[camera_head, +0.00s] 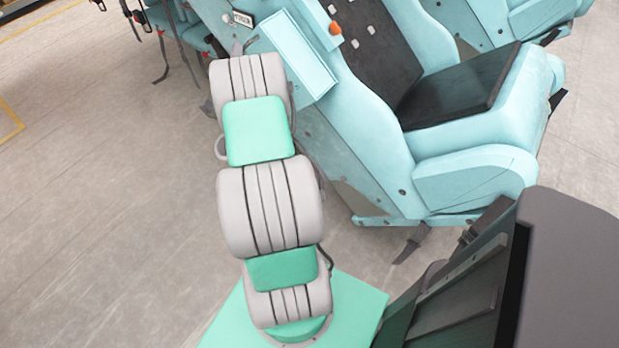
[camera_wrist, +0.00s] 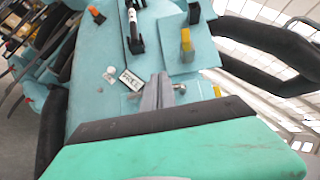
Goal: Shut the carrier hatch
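The train's carrier is light blue. A flat rectangular panel (camera_head: 298,55) that looks like the hatch stands out from its side in the head view, to the right of my arm's end. In the wrist view a light blue panel (camera_wrist: 205,55) with a yellow-and-black fitting lies beyond my gripper; I cannot tell for sure that it is the same part. My gripper (camera_wrist: 161,80) shows as grey fingers close together, seemingly shut and empty, near a small white label plate (camera_wrist: 132,79). In the head view the fingers are small and partly hidden by my wrist.
A light blue seat with a black cushion (camera_head: 460,88) stands right of my arm. An orange knob (camera_head: 335,28) sits beside the panel. Thick black bars (camera_wrist: 270,45) cross the right of the wrist view. The floor (camera_head: 100,200) at left is clear.

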